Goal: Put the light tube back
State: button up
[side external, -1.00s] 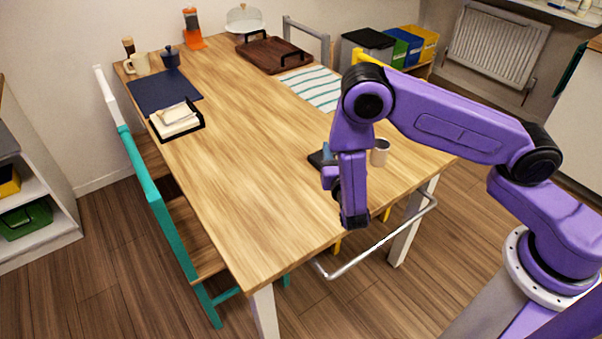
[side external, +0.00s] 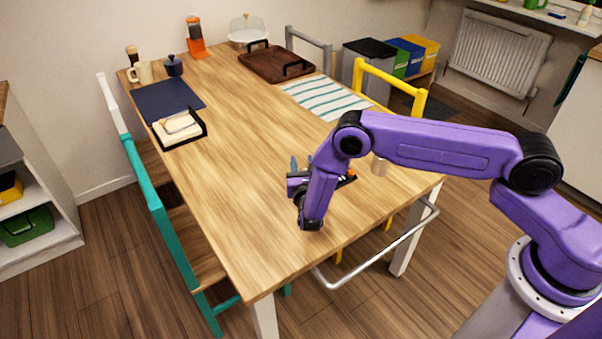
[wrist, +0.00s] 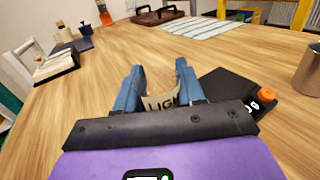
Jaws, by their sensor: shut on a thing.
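The light tube (wrist: 160,102) is a clear, see-through piece with a pale label reading "LIGH". It stands between the blue fingers of my gripper (wrist: 158,84) in the wrist view, and the fingers are shut on it. In the side view my gripper (side external: 303,164) is low over the near half of the table, and the tube cannot be made out there. In the side view the holder (side external: 346,179) is partly hidden behind my arm.
A metal-looking mug (side external: 379,166) stands right of the holder. The wooden table (side external: 240,150) is clear left of and beyond my gripper. A striped cloth (side external: 325,97), a dark tray (side external: 277,64) and a napkin holder (side external: 180,128) lie farther off.

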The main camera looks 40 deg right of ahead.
jog(key=shift+w+f, duration=0.25)
jog(key=shift+f, duration=1.5)
jog(key=shift+f, duration=0.15)
jog(key=o, duration=1.1)
jog(key=shift+o, duration=0.2)
